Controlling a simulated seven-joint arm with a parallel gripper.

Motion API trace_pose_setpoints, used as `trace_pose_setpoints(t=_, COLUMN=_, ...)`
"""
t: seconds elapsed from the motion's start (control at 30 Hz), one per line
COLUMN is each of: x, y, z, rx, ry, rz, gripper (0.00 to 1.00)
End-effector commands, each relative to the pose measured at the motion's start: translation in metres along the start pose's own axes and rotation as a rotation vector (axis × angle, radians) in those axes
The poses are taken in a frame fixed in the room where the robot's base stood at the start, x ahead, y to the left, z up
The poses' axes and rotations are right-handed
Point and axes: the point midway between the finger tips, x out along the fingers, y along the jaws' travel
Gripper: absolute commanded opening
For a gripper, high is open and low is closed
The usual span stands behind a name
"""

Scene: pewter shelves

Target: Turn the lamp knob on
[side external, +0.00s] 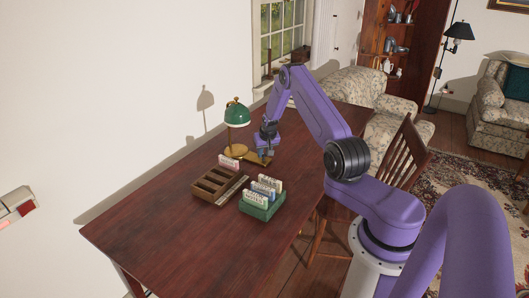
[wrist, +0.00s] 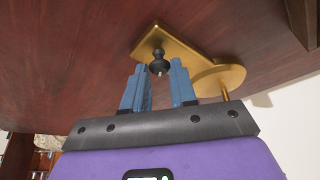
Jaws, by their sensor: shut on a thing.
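The desk lamp has a green shade (side external: 237,114) on a brass stem and base (side external: 222,148). In the wrist view, a brass plate (wrist: 186,54) joins the lamp's round foot (wrist: 222,78) and carries a small dark knob (wrist: 158,57). My gripper (wrist: 159,68) is at the knob, with one blue finger on each side, shut on it. In the side external view my gripper (side external: 265,157) points down beside the lamp's base, and the knob is hidden there. I cannot tell which way the knob is turned.
A brown wooden compartment box (side external: 206,194) and a green box of upright cards (side external: 262,213) stand on the dark wooden desk (side external: 150,238) in front of the lamp. A wooden chair (side external: 400,155) stands at the desk's right edge. The desk's front left is clear.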

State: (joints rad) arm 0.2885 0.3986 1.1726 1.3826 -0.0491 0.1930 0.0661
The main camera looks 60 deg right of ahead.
Motion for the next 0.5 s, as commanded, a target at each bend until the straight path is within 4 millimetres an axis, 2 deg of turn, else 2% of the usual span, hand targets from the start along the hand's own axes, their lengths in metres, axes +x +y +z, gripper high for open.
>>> trace_pose_setpoints(t=0.5, x=0.0003, y=-0.0041, z=-0.0004, rx=0.293, ry=-0.001, rz=0.123, gripper=0.00)
